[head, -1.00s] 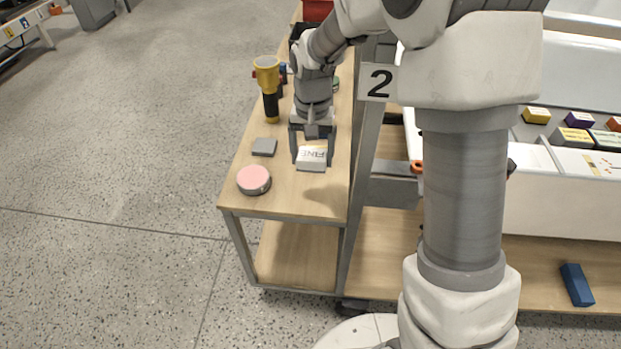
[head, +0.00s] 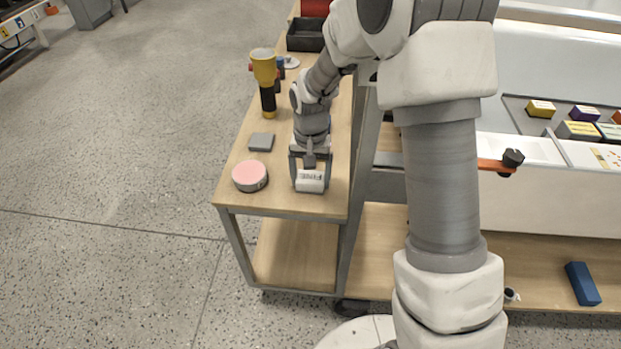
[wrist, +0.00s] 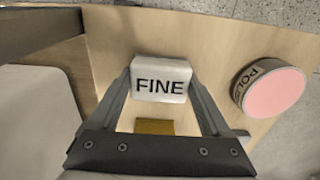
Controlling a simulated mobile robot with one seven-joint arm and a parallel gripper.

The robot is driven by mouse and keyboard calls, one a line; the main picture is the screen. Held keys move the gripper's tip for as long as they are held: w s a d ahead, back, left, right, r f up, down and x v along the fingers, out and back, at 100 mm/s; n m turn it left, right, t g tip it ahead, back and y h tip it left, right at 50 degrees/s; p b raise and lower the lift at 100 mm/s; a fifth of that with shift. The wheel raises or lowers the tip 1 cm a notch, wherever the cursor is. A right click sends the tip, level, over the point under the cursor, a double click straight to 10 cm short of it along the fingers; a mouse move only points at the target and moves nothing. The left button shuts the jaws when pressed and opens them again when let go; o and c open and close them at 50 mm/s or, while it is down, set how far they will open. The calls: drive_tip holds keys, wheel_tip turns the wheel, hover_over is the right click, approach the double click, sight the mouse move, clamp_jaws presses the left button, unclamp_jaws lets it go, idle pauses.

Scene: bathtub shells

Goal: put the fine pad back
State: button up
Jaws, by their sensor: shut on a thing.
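The fine pad (head: 310,181) is a small pale block labelled "FINE". It is between the fingers of my gripper (head: 309,172), close to the front edge of the wooden cart top (head: 285,200). In the wrist view the pad (wrist: 160,80) sits between both fingertips, its label facing the camera. My gripper (wrist: 160,88) is shut on it. I cannot tell whether the pad's underside touches the wood. A yellow-brown patch (wrist: 155,126) shows between the fingers nearer the palm; what it belongs to is unclear.
A round pink-topped pad (head: 250,176) lies left of my gripper, with lettering on its side. A grey flat block (head: 261,142) lies behind it. A yellow-and-black torch-like object (head: 265,82) stands farther back, before a dark tray (head: 305,35). A white tub (head: 560,190) is at right.

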sight(311, 177)
drive_tip(key=shift+f, duration=0.15)
drive_tip(key=o, duration=1.1)
wheel_tip(311, 177, up, 12)
drive_tip(key=p, duration=0.3)
drive_tip(key=shift+r+p, duration=0.25)
drive_tip(key=shift+p, duration=0.05)
